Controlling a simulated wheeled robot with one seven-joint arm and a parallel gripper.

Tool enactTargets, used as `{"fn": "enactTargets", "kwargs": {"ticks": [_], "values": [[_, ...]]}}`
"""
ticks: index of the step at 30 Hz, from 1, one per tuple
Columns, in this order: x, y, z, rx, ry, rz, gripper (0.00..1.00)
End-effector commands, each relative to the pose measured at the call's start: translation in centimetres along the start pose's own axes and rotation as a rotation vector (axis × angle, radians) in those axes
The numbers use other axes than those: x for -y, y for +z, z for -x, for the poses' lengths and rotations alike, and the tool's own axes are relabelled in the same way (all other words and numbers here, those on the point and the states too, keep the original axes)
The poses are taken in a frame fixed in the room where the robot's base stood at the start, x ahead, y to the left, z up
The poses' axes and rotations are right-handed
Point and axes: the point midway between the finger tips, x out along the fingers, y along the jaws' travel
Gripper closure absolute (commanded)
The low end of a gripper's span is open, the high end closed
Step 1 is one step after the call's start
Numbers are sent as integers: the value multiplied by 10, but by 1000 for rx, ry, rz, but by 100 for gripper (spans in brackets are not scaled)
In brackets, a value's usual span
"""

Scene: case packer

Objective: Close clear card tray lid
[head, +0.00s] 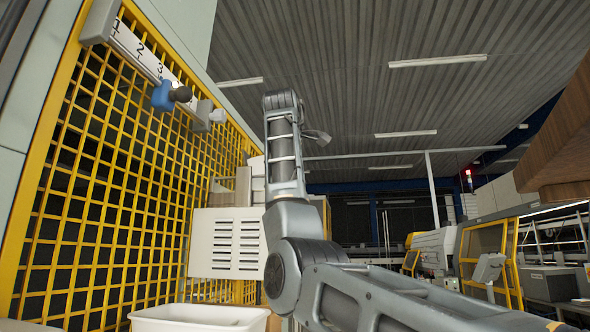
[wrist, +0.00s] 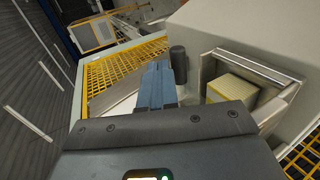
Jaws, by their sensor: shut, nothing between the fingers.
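In the wrist view, a metal-framed tray (wrist: 287,92) holds a pale yellow block, perhaps a stack of cards (wrist: 232,90), right of my fingers. I cannot make out a clear lid or tell how it stands. My gripper (wrist: 160,66) has its two blue-grey fingers together, with nothing between them. The fingertips are left of the tray and apart from the yellow stack. In the head view my arm reaches up, and I cannot make out the fingers or the tray there.
A dark cylinder (wrist: 178,62) stands close beside my fingertips. A yellow mesh guard (head: 110,190) fills the left, with a numbered rail and blue slider (head: 162,96). A vented white box (head: 226,243) is behind my arm; a white bin (head: 198,318) is below.

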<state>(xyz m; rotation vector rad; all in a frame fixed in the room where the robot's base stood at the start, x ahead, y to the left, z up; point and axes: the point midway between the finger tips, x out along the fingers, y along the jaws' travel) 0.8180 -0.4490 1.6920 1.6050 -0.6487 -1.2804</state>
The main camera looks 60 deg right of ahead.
Motion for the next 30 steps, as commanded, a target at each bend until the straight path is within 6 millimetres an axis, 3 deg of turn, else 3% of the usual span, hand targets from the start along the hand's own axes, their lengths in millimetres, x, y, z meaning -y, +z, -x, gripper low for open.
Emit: {"fn": "enactTargets", "kwargs": {"ticks": [14,30], "values": [[-9,-1,11,-2,3,0,100],[-70,-4,92,-3,2,2,100]]}}
